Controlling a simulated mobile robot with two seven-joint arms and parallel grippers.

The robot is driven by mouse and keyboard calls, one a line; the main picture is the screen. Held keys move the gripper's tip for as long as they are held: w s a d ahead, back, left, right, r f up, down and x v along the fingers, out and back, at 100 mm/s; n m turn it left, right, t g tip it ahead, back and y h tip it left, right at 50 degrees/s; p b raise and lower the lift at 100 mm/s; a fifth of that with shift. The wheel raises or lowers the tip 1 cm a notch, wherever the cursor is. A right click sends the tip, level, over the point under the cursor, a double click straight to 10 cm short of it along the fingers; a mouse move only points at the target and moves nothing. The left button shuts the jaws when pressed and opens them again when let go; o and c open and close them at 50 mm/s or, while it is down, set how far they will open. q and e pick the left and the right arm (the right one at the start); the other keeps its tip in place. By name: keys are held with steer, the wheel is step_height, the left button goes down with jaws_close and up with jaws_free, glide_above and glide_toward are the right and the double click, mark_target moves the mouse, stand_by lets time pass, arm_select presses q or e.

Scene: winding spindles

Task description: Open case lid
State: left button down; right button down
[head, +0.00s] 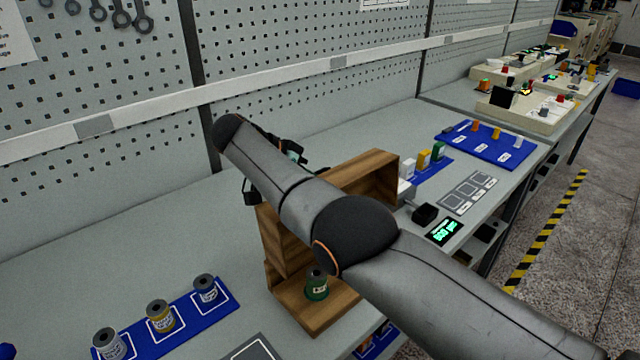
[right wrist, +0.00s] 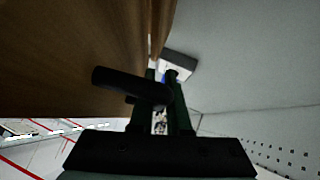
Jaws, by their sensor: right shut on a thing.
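A brown wooden case (head: 279,247) stands on the bench in the middle of the head view, with a green spool (head: 316,286) on its wooden base. My right arm crosses in front of the case and hides much of it, so I cannot tell how far the lid is open. My right gripper (right wrist: 160,115) is beyond the arm, mostly hidden in the head view. In the right wrist view it is shut on a black handle (right wrist: 125,84) beside a brown wooden panel (right wrist: 70,50). My left gripper is not in view.
A blue tray (head: 205,318) with several spools lies at the lower left. To the right are a lit display (head: 443,232), a black block (head: 425,214) and a blue mat (head: 434,166) with small bottles. A pegboard wall (head: 90,80) stands behind.

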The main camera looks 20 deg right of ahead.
stand_by(0.3)
steer(key=c, duration=1.2)
jaws_free()
steer(key=shift+o, duration=0.2)
